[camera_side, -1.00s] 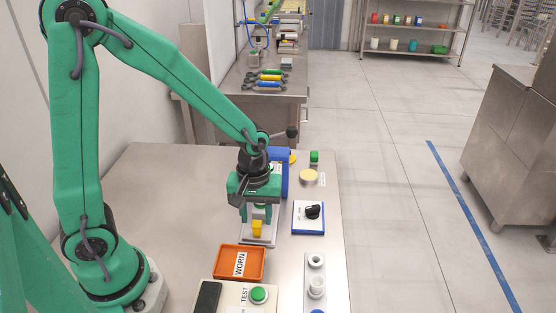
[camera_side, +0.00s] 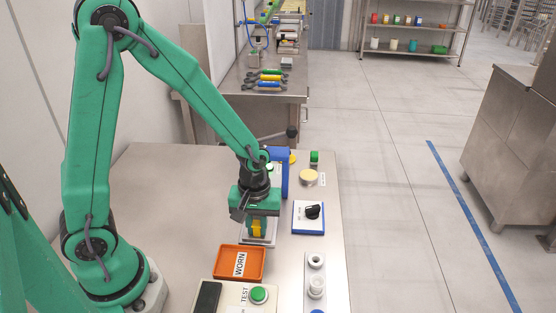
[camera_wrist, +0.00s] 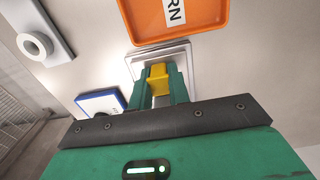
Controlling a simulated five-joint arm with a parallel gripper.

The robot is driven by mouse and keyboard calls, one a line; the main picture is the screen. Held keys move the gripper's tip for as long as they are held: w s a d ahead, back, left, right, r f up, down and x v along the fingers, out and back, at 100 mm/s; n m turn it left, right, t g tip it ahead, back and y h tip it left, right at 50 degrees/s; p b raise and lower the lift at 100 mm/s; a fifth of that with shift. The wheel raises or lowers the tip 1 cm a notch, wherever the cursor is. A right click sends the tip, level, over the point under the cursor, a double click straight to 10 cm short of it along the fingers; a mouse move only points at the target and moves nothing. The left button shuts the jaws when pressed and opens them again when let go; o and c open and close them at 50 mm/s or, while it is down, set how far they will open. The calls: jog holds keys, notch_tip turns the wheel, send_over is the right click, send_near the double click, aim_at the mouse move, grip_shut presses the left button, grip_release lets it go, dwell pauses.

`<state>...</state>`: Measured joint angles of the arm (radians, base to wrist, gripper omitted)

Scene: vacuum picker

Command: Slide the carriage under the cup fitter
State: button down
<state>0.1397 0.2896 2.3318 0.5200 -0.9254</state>
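The carriage, as I take it, is a pale grey plate (camera_side: 262,243) with an upright yellow grip (camera_side: 257,229), on the table behind the orange tray. The plate (camera_wrist: 184,57) and the yellow grip (camera_wrist: 158,71) also show in the wrist view. My gripper (camera_side: 257,233) points down over it, its green fingers on both sides of the grip. In the wrist view my gripper (camera_wrist: 158,72) has the grip closely between its fingertips; whether they press on it is unclear. The cup fitter appears to be the blue upright (camera_side: 284,175) behind my gripper, partly hidden by it.
An orange tray (camera_side: 219,262) marked WORN stands in front of the plate. A box with a green TEST button (camera_side: 259,294) is nearer. To the right are a black knob on a blue-edged panel (camera_side: 309,222) and a strip with white cups (camera_side: 316,285). The table's left is clear.

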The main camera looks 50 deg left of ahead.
jog(key=shift+w, duration=0.1)
jog(key=w+a, duration=0.7)
jog(key=shift+w+a, duration=0.2)
jog(key=shift+a, duration=0.05)
jog(key=c, duration=1.5)
grip_release()
jog(key=shift+c, duration=0.2)
jog(key=shift+o, duration=1.1)
jog(key=shift+s+r, duration=0.1)
jog(key=shift+r, duration=3.85)
